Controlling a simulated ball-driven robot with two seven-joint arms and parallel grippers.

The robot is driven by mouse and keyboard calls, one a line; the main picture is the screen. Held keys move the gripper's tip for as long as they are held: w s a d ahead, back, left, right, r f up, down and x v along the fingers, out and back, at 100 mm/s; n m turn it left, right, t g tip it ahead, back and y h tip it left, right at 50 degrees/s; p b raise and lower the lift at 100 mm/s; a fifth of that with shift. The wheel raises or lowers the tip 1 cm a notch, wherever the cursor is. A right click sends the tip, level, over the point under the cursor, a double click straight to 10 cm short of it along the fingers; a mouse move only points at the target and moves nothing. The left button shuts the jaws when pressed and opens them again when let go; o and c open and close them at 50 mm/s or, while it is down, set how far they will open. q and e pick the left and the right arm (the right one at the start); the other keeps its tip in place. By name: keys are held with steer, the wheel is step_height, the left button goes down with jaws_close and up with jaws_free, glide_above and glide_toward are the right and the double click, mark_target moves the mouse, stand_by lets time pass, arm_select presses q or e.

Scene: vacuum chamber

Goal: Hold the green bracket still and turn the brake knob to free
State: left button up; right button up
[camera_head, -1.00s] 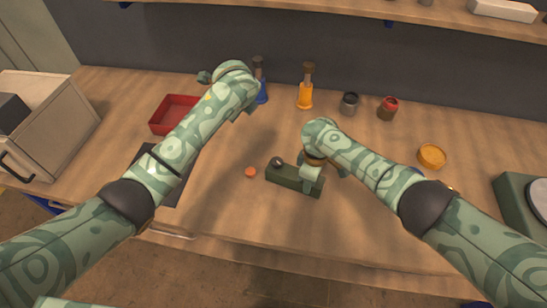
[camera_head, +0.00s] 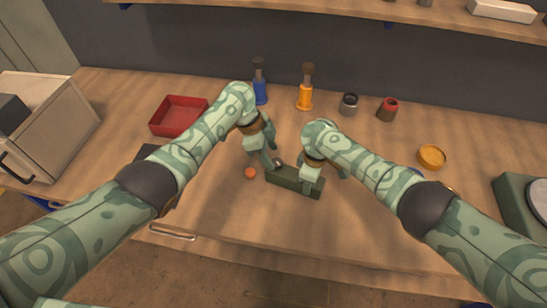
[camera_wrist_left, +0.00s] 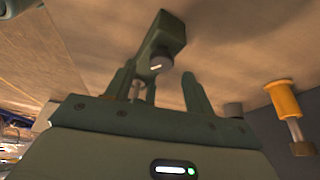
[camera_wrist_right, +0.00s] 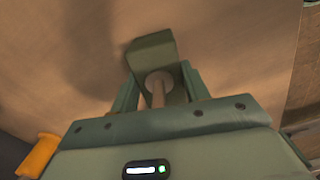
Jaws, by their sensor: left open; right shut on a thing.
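The green bracket (camera_head: 290,180) is a dark green block lying on the workbench near its middle. The brake knob (camera_head: 278,162) is a small dark round knob on its left end. My right gripper (camera_head: 310,174) is shut on the bracket's right part, also seen in the right wrist view (camera_wrist_right: 152,48). My left gripper (camera_head: 268,158) is open beside the knob. In the left wrist view the knob (camera_wrist_left: 160,62) lies ahead of the open fingers (camera_wrist_left: 157,78), with the bracket (camera_wrist_left: 168,35) behind it. I cannot tell whether a left finger touches the knob.
A small orange-red disc (camera_head: 250,173) lies left of the bracket. A red tray (camera_head: 178,130) is at the back left. Blue (camera_head: 260,92) and orange (camera_head: 305,97) tools, two small jars (camera_head: 388,108) and a yellow lid (camera_head: 431,156) stand behind and right. The bench front is clear.

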mark_target(276, 163)
arm_select(q)
steer(key=shift+x, duration=1.55)
steer(key=c, duration=1)
steer(key=shift+s, duration=0.1)
steer(key=shift+n+t, duration=0.3)
steer(key=shift+n, duration=0.4)
steer(key=shift+s+d+n+t, duration=0.15)
steer(key=shift+n+t, duration=0.65)
steer(key=shift+n, duration=1.3)
arm_select(e)
steer(key=shift+w+d, duration=0.1)
arm_select(q)
steer(key=shift+s+y, duration=0.1)
steer(key=shift+y, duration=0.2)
